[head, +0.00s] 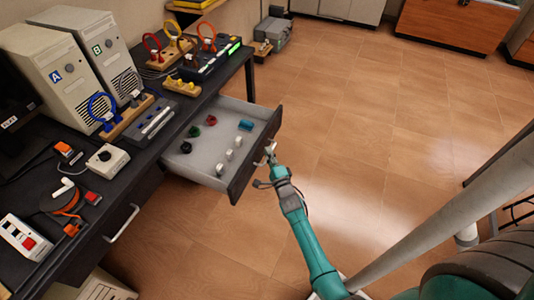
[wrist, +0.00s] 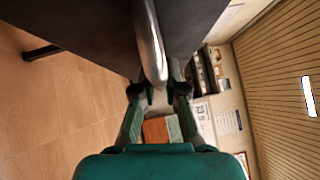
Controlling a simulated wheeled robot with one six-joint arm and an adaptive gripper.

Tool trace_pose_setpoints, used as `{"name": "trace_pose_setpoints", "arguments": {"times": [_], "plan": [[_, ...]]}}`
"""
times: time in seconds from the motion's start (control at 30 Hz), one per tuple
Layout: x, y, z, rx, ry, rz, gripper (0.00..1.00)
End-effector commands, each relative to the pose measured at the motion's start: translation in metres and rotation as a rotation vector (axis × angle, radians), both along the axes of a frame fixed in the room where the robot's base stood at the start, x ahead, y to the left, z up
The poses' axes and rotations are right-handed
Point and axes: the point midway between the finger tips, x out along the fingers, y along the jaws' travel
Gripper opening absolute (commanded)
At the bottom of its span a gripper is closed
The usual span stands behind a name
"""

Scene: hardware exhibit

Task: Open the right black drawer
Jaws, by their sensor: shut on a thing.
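The right black drawer (head: 243,177) is pulled well out of the dark desk, and its pale grey inside shows. Several small knobs or plugs lie in it, black, green, red, blue and whitish. My gripper (head: 270,152) is at the outer face of the drawer front. In the wrist view my gripper (wrist: 159,92) is shut on the silver drawer handle (wrist: 150,45), with one finger on each side of the bar. The dark drawer front (wrist: 85,25) shows beside the handle.
The left drawer is shut, with its silver handle (head: 122,223) in view. The desk top (head: 150,165) carries two computer towers (head: 48,75), cables and switch boxes. Open tiled floor (head: 340,110) lies right of the drawer. An orange-brown cabinet (head: 455,25) stands far back.

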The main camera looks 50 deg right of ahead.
Motion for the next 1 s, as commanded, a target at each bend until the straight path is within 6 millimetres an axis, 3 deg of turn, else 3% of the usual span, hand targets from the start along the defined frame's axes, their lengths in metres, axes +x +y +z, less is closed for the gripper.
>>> {"name": "trace_pose_setpoints", "arguments": {"times": [0.23,0.27,0.3,0.37,0.73,1.0], "plan": [[0.000,0.001,-0.002,0.001,0.003,0.000,0.00],[0.000,0.001,-0.002,0.001,0.003,0.000,0.16],[0.000,0.001,-0.001,0.001,0.003,0.000,0.26],[0.000,0.001,-0.001,0.001,0.002,0.000,0.37],[-0.004,0.002,-0.002,0.001,0.002,0.000,0.37],[-0.040,0.019,-0.007,0.001,0.003,-0.001,0.37]]}}
